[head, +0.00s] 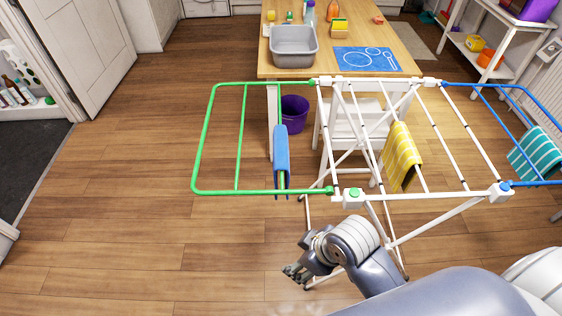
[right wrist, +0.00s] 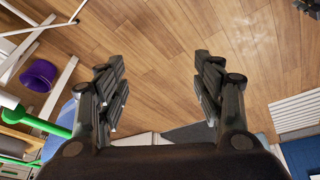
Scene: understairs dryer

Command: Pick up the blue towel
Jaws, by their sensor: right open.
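The blue towel (head: 282,155) hangs folded over a bar of the drying rack's green left wing in the head view. A blue patch, likely the same towel (right wrist: 58,125), shows at the left edge of the right wrist view, partly hidden by a finger. My right gripper (head: 291,272) is in front of the rack, below the towel in the head picture. In the right wrist view its two fingers (right wrist: 161,95) are spread wide with only floor between them. My left gripper is in neither view.
The rack's green frame (head: 193,150) surrounds the towel. A yellow striped towel (head: 402,155) and a teal striped towel (head: 537,150) hang to the right. A white chair (head: 345,125), purple bucket (head: 294,113) and table (head: 405,40) stand behind. The left floor is clear.

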